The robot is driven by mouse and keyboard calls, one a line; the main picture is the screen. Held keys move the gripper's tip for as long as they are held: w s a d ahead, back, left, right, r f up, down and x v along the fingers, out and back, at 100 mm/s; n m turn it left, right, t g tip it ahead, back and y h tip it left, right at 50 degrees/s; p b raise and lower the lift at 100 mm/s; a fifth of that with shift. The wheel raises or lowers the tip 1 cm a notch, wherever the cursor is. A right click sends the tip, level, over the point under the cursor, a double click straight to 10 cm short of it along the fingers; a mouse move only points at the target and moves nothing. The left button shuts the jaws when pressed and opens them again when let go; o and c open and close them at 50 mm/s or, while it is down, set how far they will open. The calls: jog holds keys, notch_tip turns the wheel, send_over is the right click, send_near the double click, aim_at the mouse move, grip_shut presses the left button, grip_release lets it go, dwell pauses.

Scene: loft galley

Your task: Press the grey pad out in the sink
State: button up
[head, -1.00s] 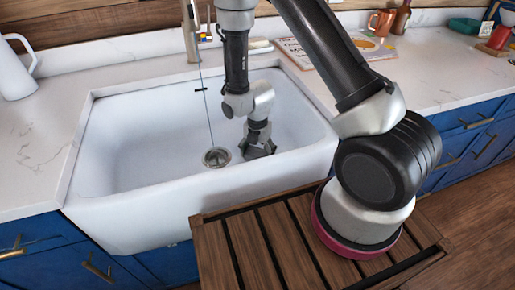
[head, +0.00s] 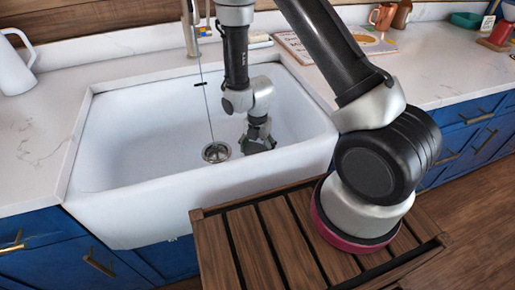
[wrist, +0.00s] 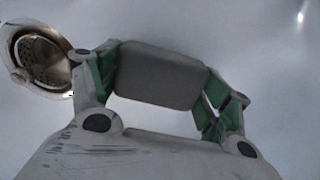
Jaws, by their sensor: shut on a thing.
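The grey pad (wrist: 158,77) is a rounded block between the two green-lined fingers in the wrist view. My gripper (head: 258,146) is shut on it, low inside the white sink (head: 140,140), right of the drain (head: 215,153). In the wrist view my gripper (wrist: 160,88) has a finger against each end of the pad, and the drain (wrist: 40,58) shows at the left. In the head view the pad is hardly told apart from the dark fingers. I cannot tell whether the pad touches the sink floor.
The tap (head: 190,25) rises at the back rim, with a thin line hanging towards the drain. A slatted wooden board (head: 280,235) lies in front of the sink. A white jug (head: 14,65) stands at the left, and an open book (head: 345,42) lies behind at the right.

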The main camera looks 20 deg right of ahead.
jog(key=shift+f, duration=0.55)
dwell(2.1)
jog(key=shift+r, duration=0.1)
jog(key=shift+r, duration=4.95)
jog(key=shift+f, duration=0.15)
jog(key=shift+f, duration=4.3)
jog(key=shift+f, duration=0.6)
